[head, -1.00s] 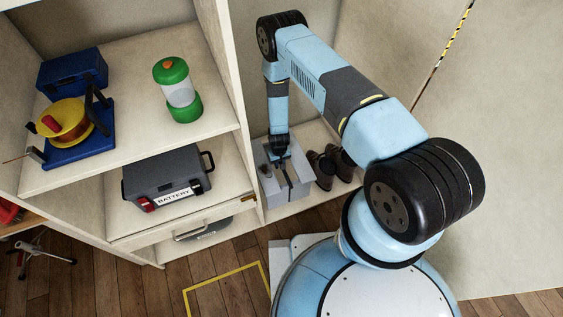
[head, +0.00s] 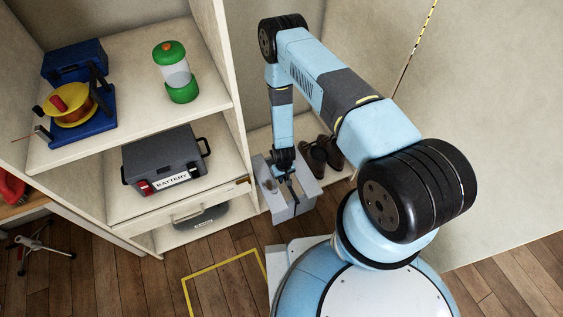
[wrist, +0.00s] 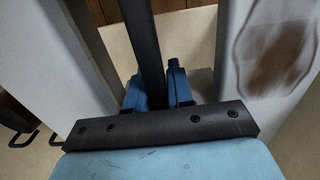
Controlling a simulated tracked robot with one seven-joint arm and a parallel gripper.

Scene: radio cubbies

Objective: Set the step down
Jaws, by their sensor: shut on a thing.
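The step (head: 302,202) is a grey block-like stool with a dark bar across its middle. It is in the head view, in front of the lower right cubby, below my arm. My gripper (head: 285,174) reaches down from above and is shut on the dark bar. In the wrist view the blue fingers (wrist: 157,86) sit on either side of the black bar, between the step's two grey sides (wrist: 72,60). One side has a brown worn patch. The step's underside is hidden, so I cannot tell whether it touches the floor.
A yellow outlined rectangle (head: 190,290) marks the wooden floor, left of my base. Dark shoes (head: 323,152) stand in the cubby behind the step. A small tripod (head: 38,243) stands far left.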

